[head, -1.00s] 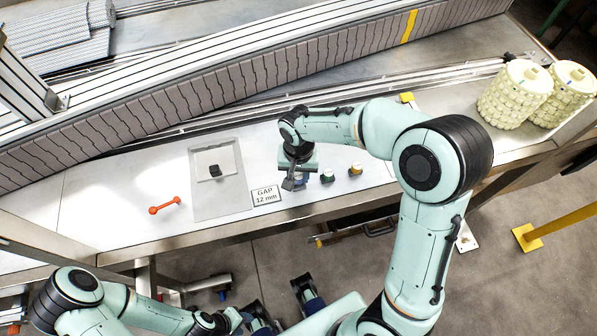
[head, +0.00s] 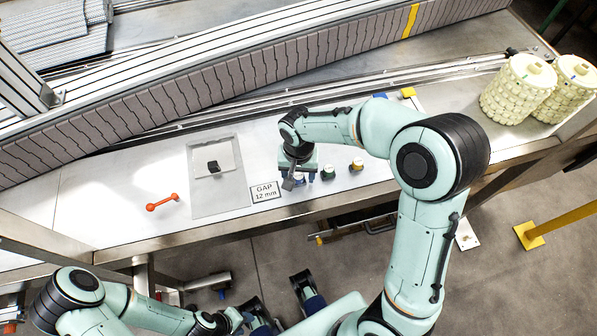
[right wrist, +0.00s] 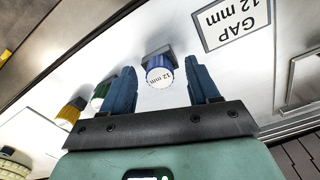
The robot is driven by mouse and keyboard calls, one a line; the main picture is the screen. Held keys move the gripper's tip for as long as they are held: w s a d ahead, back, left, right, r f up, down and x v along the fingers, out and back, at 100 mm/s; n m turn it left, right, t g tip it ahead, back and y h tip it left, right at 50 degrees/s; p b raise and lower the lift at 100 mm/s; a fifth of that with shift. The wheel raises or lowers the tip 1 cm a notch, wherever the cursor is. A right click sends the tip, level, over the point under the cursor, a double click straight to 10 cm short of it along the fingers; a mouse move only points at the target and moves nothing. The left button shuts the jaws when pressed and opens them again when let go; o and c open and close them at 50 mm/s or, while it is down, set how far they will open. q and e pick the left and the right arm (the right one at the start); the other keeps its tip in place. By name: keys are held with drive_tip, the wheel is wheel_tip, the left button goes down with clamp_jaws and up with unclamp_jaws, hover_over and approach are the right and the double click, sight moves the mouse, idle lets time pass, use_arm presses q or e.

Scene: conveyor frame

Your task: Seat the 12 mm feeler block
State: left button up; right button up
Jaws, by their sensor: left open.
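The 12 mm feeler block shows in the right wrist view as a blue round cap marked "12 mm" (right wrist: 159,75) on a dark base (right wrist: 160,52). My right gripper (right wrist: 160,64) is open, with one blue finger on each side of the cap and visible gaps between. In the head view my right gripper (head: 290,182) hangs over the bench at this block, mostly covering it. A "GAP 12 mm" card (head: 265,192) lies beside it, also seen in the right wrist view (right wrist: 232,20). My left gripper (head: 236,318) is open and empty, low in front of the bench.
A green-capped block (head: 327,173) and a yellow-capped block (head: 356,164) stand right of the gripper. A grey tray (head: 206,203) holds a small black block (head: 213,167). An orange dumbbell-shaped tool (head: 162,202) lies left. The conveyor (head: 230,85) runs behind.

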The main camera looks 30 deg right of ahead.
use_arm(q)
drive_tip(key=shift+w+r+p, duration=0.25)
drive_tip(key=shift+r+p, duration=0.8)
use_arm(e)
wheel_tip(320, 180, up, 13)
drive_tip(key=shift+r, duration=0.2)
